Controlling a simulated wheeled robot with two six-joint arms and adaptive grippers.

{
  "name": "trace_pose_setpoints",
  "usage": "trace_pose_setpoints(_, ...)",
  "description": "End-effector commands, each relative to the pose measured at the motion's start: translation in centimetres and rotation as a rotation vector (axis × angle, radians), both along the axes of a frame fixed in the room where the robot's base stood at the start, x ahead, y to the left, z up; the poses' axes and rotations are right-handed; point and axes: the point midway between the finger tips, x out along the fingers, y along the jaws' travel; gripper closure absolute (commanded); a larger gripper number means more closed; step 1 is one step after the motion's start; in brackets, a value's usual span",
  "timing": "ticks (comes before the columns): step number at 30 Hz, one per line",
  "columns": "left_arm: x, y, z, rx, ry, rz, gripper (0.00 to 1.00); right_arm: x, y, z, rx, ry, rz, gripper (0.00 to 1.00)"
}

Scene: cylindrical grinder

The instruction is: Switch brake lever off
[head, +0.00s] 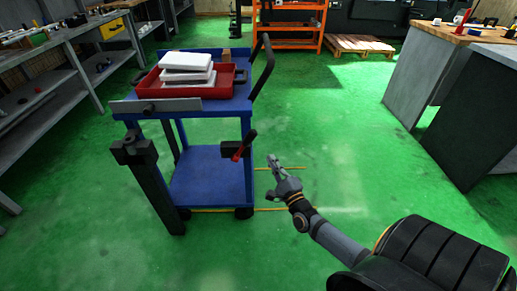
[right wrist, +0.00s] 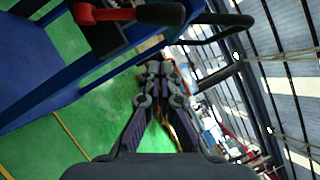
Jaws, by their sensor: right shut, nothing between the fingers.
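The brake lever (head: 243,146) is a short red handle on a black mount at the right front side of the blue cart (head: 205,172). It points down and to the left in the head view. In the right wrist view the red lever (right wrist: 103,13) shows at the top left, with its black mount beside it. My right gripper (head: 272,164) is shut and empty, to the right of the lever and slightly lower in the head view, apart from it. It also shows in the right wrist view (right wrist: 154,70). My left gripper is not in view.
The cart's top holds a red tray (head: 152,88) with white blocks (head: 186,66). A black handle (head: 266,62) rises at its right. Workbenches stand at both sides. Green floor (head: 330,130) is free right of the cart.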

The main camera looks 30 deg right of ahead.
Motion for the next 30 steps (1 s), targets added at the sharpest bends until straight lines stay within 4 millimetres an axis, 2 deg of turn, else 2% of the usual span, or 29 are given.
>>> trace_pose_setpoints(3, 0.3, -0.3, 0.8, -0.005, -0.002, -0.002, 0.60, 2.6, -0.4, 0.6, 0.001, -0.005, -0.001, 1.00)
trace_pose_setpoints(6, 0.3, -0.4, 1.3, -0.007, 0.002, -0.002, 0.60, 4.3, -0.3, 1.3, 0.003, -0.003, -0.001, 1.00)
trace_pose_setpoints(12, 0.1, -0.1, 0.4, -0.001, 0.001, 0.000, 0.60, 6.1, 1.2, 2.5, 0.002, -0.001, -0.001, 1.00)
trace_pose_setpoints(30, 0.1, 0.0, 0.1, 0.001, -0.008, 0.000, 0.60, 6.6, 1.7, 2.9, -0.008, 0.006, 0.000, 1.00)
